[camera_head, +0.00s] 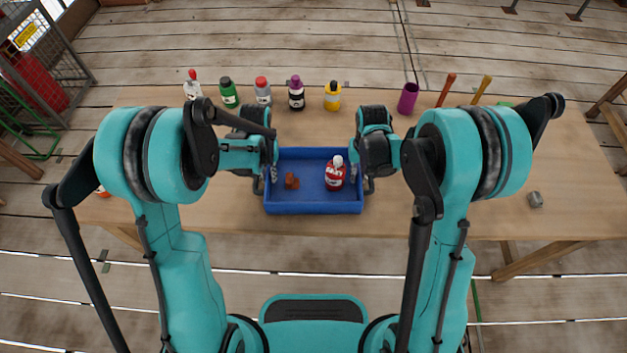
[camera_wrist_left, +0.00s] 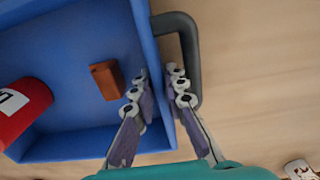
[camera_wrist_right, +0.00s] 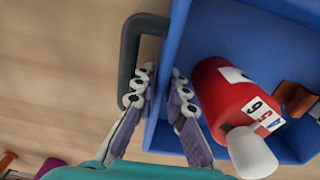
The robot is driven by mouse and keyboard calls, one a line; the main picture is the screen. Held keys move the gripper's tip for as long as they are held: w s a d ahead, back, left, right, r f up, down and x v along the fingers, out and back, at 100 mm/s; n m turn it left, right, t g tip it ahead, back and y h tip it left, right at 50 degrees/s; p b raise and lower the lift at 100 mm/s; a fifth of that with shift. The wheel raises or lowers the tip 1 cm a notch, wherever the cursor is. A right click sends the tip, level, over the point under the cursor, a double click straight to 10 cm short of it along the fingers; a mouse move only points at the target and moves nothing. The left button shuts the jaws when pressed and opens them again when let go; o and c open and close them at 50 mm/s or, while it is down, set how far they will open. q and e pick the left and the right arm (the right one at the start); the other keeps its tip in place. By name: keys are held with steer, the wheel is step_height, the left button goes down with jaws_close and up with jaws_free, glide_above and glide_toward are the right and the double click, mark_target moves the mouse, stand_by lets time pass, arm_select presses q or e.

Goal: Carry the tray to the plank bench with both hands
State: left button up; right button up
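The blue tray (camera_head: 313,209) sits at the front middle of the wooden table, and I cannot tell if it touches the top. It holds a red bottle with a white cap (camera_head: 334,176) and small brown blocks (camera_head: 291,181). Dark handles stick out at its left (camera_wrist_left: 190,50) and right (camera_wrist_right: 130,55) ends. My left gripper (camera_wrist_left: 157,75) straddles the tray's left end wall, one finger inside, one on the handle side, closed in around it. My right gripper (camera_wrist_right: 162,74) straddles the right end wall likewise. I cannot identify the plank bench for certain.
The wooden table (camera_head: 560,170) has a row of bottles along its back, including a green one (camera_head: 229,92) and a yellow one (camera_head: 332,96). A purple cup (camera_head: 408,98) stands at back right. A small grey block (camera_head: 535,200) lies right. Wooden furniture (camera_head: 612,105) shows at the right edge.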

arm_select(q)
steer(key=shift+f, duration=0.15)
arm_select(e)
steer(key=shift+f, duration=0.15)
arm_select(q)
steer(key=shift+c, duration=0.3)
arm_select(e)
steer(key=shift+c, duration=0.3)
arm_select(q)
jaws_close()
arm_select(e)
jaws_close()
